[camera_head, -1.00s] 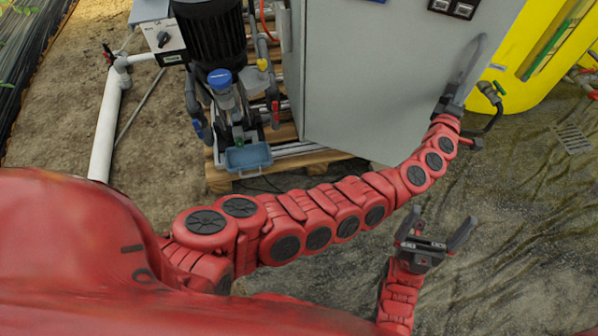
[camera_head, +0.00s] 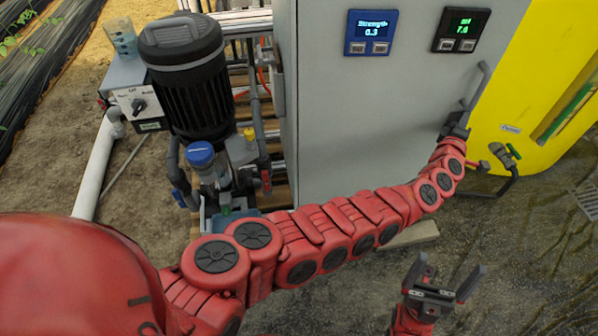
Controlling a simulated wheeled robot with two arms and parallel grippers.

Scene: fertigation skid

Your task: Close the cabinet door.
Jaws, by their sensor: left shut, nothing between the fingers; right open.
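The grey cabinet door (camera_head: 385,120) fills the upper middle, with its broad face toward me. Two small displays sit on its upper part: a blue-framed one (camera_head: 370,32) reading Strength 0.3 and a black one (camera_head: 461,30) with green digits. My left gripper (camera_head: 486,68) is shut and empty, its fingers lying at the door's face near the right edge. I cannot tell if they touch it. The gap between door and cabinet body is not visible. My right gripper (camera_head: 447,275) is open and empty, low at the right, apart from the door.
A black pump motor (camera_head: 185,75) with pipes and a blue-capped part (camera_head: 201,155) stands left of the cabinet. A switch box (camera_head: 137,100) and a white pipe (camera_head: 92,170) are farther left. A yellow tank (camera_head: 505,135) stands right.

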